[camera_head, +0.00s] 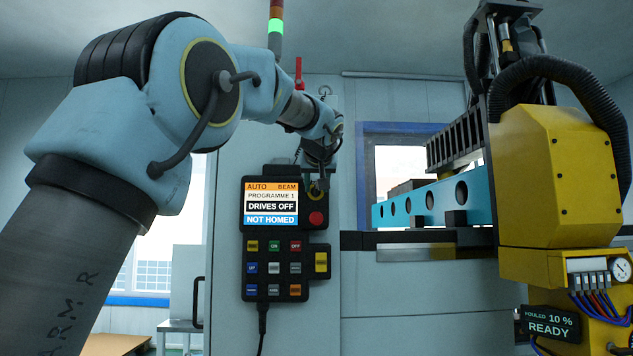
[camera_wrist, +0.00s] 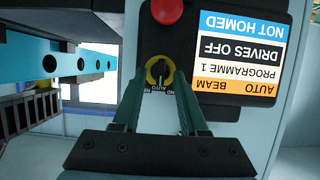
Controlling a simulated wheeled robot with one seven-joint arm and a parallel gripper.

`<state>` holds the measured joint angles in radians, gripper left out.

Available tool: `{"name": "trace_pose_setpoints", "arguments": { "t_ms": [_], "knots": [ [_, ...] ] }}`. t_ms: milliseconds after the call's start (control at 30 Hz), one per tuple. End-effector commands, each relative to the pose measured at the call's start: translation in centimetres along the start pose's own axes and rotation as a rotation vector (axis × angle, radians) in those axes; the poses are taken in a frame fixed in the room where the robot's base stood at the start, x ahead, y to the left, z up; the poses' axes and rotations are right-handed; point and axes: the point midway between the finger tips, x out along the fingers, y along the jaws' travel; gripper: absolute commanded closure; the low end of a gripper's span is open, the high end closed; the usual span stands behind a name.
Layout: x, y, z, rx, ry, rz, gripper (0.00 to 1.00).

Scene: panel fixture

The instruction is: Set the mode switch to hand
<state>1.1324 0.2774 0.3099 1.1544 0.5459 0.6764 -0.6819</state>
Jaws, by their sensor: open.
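The mode switch (camera_wrist: 158,70) is a round yellow knob with a dark bar on the pendant. In the wrist view, which is upside down, its bar points at the label AUTO, with part of another label ending in "ND" beside it. My gripper (camera_wrist: 159,76) is open, one finger on each side of the knob; I cannot tell whether they touch it. In the head view my gripper (camera_head: 318,183) is at the pendant's upper right and largely covers the switch. The pendant screen (camera_head: 271,203) reads AUTO, BEAM, PROGRAMME 1, DRIVES OFF, NOT HOMED.
A red button (camera_head: 316,218) sits just below the switch. Several coloured keys (camera_head: 274,268) fill the lower pendant, and a yellow key (camera_head: 321,262) is at its right. A blue beam (camera_head: 432,200) and yellow machine (camera_head: 556,175) stand to the right.

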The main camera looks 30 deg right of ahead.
Motion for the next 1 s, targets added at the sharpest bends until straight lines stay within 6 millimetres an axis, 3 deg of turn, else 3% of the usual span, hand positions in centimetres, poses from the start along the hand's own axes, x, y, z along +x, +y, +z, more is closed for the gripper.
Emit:
{"name": "trace_pose_setpoints", "arguments": {
  "t_ms": [400,800,1000],
  "knots": [
    [0.98,-0.04,0.04,-0.001,0.000,0.000,0.57],
    [0.96,-0.03,0.04,-0.001,0.000,0.000,1.00],
    [0.95,-0.04,0.04,-0.001,0.000,0.000,1.00]
  ]
}}
